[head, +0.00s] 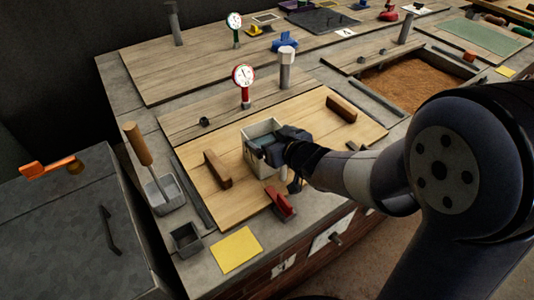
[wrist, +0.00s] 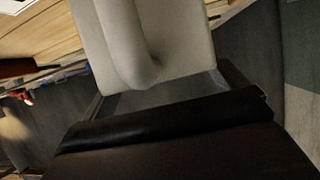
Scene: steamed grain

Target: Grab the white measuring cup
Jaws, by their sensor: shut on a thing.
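The white measuring cup (head: 258,131) is a squarish, light-coloured cup over the light wooden board in the head view. My gripper (head: 272,148) is at its near right side and is shut on it. In the wrist view the cup's pale wall and rounded handle (wrist: 142,60) fill the upper middle, right at my gripper (wrist: 165,100). My gripper and arm hide part of the cup's right side in the head view. I cannot tell for sure whether the cup's base touches the board.
The board (head: 290,115) has two brown wooden handles, one left (head: 217,170) and one right (head: 341,108). A red-rimmed gauge (head: 243,77) and a grey post (head: 286,68) stand behind. A red-handled piece (head: 281,204) and a yellow sheet (head: 236,250) lie in front.

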